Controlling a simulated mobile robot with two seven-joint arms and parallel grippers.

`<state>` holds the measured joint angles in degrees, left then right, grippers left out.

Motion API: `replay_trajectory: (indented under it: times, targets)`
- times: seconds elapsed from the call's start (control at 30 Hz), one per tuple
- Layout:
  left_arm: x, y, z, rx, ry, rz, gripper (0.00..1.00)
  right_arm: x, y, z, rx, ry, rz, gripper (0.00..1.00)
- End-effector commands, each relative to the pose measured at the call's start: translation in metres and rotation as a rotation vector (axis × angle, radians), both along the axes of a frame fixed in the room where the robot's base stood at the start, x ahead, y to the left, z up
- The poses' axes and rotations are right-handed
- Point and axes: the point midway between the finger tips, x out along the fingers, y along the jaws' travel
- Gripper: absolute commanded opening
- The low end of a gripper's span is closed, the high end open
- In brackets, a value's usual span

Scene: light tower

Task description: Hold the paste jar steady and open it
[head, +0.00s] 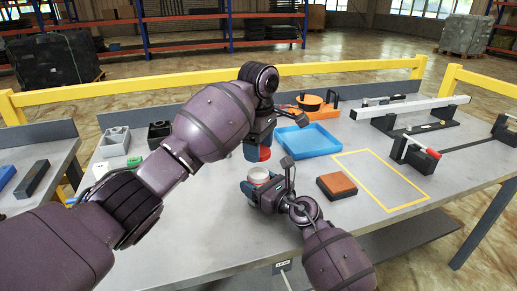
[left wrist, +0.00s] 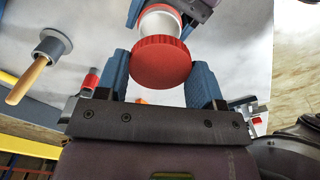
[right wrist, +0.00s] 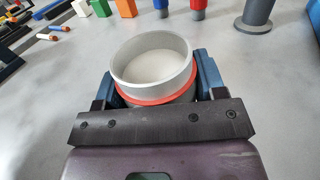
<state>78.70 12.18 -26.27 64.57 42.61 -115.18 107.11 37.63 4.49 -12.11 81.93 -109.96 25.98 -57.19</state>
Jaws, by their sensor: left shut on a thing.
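The paste jar (right wrist: 152,62) is a pale round pot with an open top, a whitish inside and a red ring below its rim. It stands upright between the blue fingers of my right gripper (head: 262,192), which is shut on it. The jar also shows in the head view (head: 258,175). My left gripper (head: 261,148) is above the jar and shut on the red ribbed lid (left wrist: 161,62). In the head view the lid (head: 264,154) is partly hidden by the left gripper and sits apart from the jar.
A blue tray (head: 310,141) and an orange-and-black block (head: 337,186) lie to the right. An empty yellow outlined area (head: 408,208) is further right. Grey bins (head: 115,143) are at the left. A wooden-handled tool in a grey holder (left wrist: 50,50) shows in the left wrist view.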

Motion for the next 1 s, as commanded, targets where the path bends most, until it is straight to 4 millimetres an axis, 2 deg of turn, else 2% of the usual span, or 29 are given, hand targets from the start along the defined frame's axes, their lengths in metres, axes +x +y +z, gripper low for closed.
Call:
replay_trajectory:
  times: [0.03,0.2,0.47,0.63,1.0]
  targets:
    - [0.0,0.0,0.0,0.0,0.0,0.0,0.33,0.0,0.0,-0.001,-0.001,0.001,0.001,0.7]
    - [0.0,0.0,0.0,0.0,0.0,0.0,0.33,0.0,0.0,0.0,-0.001,0.001,0.0,0.94]
    - [0.0,0.0,0.0,0.0,-0.001,0.0,0.33,0.0,0.0,0.0,0.0,0.0,0.0,0.94]
    - [-0.001,0.0,0.009,0.0,-0.01,0.0,0.33,-0.008,-0.009,0.001,-0.001,-0.001,-0.002,0.94]
    - [-0.004,0.0,0.043,0.0,-0.042,0.0,0.33,-0.056,-0.057,0.002,-0.003,-0.003,-0.001,0.94]
